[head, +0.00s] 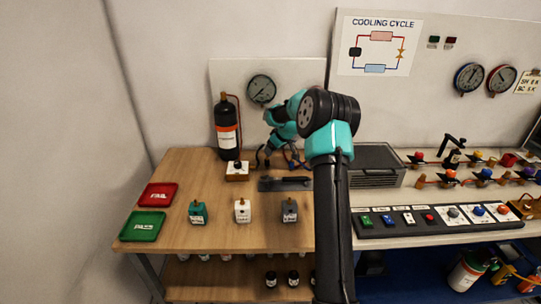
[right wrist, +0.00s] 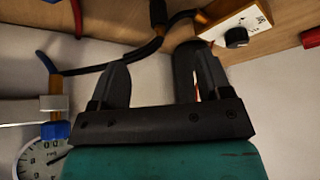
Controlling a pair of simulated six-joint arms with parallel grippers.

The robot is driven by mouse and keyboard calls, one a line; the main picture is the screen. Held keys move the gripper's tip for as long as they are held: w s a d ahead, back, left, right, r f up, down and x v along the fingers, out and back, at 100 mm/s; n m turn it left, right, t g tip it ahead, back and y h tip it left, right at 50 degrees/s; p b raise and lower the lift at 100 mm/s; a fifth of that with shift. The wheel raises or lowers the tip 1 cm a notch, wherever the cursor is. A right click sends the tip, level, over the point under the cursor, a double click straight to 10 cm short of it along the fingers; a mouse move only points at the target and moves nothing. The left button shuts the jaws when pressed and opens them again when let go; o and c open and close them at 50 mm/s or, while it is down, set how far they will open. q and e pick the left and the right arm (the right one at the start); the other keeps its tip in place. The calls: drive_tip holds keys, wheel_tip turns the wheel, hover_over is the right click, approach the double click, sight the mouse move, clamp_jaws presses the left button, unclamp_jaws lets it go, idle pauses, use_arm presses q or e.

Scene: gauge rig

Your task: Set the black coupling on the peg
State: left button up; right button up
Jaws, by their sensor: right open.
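My right gripper (head: 265,152) is low over the back of the wooden bench, partly hidden by its own wrist. In the right wrist view its two black fingers (right wrist: 155,85) are apart, with nothing clearly held between them. A black hose with a black sleeve-like end (right wrist: 158,12), possibly the coupling, passes beyond the fingertips. A small white-faced block (head: 236,174) with a black knob stands left of the gripper; it also shows in the right wrist view (right wrist: 236,22), beside a brass fitting. I cannot tell which part is the peg. My left gripper is not in view.
A black cylinder (head: 227,130) and a gauge panel (head: 293,75) stand behind the gripper. A dark tray (head: 285,184) lies in front of it. Teal (head: 197,214), white (head: 242,214) and grey (head: 289,214) blocks stand nearer, with red (head: 158,195) and green (head: 144,226) trays at left.

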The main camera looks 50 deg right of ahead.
drive_tip(key=v, duration=0.8)
drive_tip(key=shift+r, duration=0.1)
idle(0.4)
